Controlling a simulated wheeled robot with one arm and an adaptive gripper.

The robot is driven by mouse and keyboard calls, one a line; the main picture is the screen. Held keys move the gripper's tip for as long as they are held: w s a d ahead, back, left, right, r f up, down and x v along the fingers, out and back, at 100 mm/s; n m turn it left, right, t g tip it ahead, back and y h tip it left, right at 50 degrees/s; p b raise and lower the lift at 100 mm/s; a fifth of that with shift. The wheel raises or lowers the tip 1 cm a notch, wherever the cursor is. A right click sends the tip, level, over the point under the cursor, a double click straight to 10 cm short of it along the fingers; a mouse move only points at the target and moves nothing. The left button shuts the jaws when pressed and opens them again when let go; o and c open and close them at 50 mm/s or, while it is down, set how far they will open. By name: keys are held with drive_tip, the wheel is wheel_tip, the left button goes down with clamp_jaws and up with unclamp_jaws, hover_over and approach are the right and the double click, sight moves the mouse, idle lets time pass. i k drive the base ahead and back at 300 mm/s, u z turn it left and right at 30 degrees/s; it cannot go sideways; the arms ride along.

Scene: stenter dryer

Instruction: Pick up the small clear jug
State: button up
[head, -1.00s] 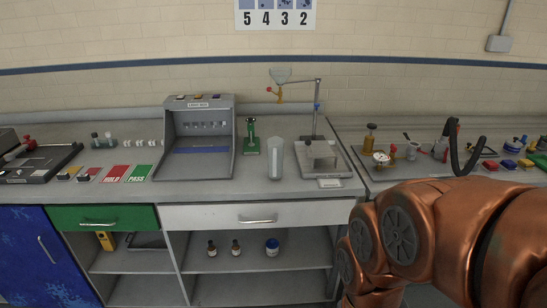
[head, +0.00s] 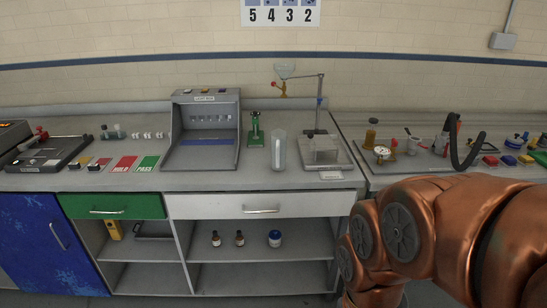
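A tall clear vessel (head: 279,150) stands upright on the grey worktop, right of the grey light box and just left of the spray stand. It looks like a plain tapered jug or cylinder; I cannot make out a handle or spout at this size. A clear box-like piece (head: 322,150) sits on the stand's base beside it. My gripper is outside the picture. Only the copper links of my arm show at the lower right, well apart from the clear vessel.
The light box (head: 203,130) and a green stand (head: 256,132) are left of the vessel. The stand with a glass funnel (head: 285,71) is behind and right. Small items crowd the right bench. Worktop in front of the vessel is clear.

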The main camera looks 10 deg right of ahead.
sight(278, 154)
drive_tip(key=k, duration=1.2)
drive_tip(key=u, duration=0.65)
drive_tip(key=i, duration=0.55)
drive_tip(key=u, duration=0.55)
drive_tip(key=i, duration=1.3)
drive_tip(key=z, duration=1.3)
drive_tip(key=i, duration=0.65)
drive_tip(key=z, duration=0.05)
